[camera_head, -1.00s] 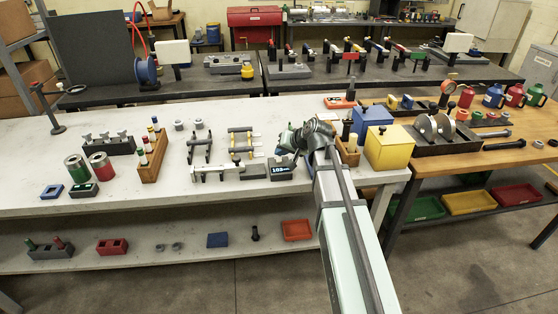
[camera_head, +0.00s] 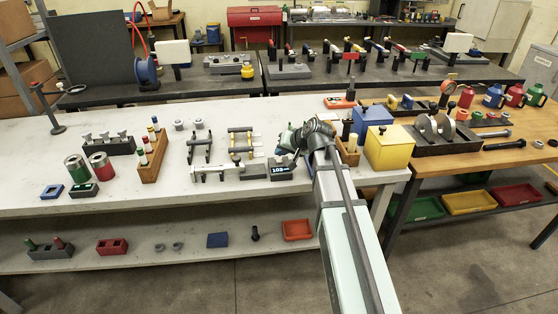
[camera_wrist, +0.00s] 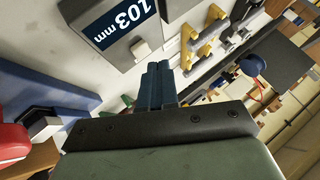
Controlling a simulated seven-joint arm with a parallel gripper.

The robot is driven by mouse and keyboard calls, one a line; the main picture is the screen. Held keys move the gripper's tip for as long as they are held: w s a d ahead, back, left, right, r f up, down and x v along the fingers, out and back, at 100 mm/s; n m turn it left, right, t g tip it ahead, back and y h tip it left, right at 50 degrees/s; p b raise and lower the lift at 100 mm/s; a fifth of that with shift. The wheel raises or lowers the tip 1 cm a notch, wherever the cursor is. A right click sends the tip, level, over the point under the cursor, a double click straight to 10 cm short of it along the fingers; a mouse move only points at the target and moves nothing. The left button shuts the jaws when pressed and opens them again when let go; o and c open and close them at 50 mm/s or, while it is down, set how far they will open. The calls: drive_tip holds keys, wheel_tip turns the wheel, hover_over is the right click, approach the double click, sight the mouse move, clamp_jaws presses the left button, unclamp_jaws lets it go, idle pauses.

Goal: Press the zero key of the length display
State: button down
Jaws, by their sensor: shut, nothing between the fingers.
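The length display (camera_head: 283,172) is a grey box with a dark screen near the front of the white bench. Its screen reads 103 mm in the wrist view (camera_wrist: 118,20). A small pale block, which looks like its key (camera_wrist: 141,49), stands on the grey face beside the screen. My gripper (camera_wrist: 160,68) is shut and empty, its two blue fingers together, just beside the pale block in the picture. I cannot tell the height gap between them. In the head view my gripper (camera_head: 284,150) is over the back of the display, and the key cannot be made out there.
A rack with yellow bars (camera_wrist: 203,38) stands close to the display. A blue box (camera_head: 372,117) and a yellow box (camera_head: 388,148) stand to the right of my gripper. A long grey caliper-like tool (camera_head: 218,171) lies to the left of the display.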

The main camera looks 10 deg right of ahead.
sight(281, 161)
drive_tip(key=shift+f, duration=0.2)
drive_tip(key=shift+f, duration=0.25)
drive_tip(key=shift+f, duration=0.4)
idle(0.7)
drive_tip(key=shift+r, duration=0.15)
idle(0.3)
drive_tip(key=shift+r, duration=0.7)
drive_tip(key=shift+r, duration=2.5)
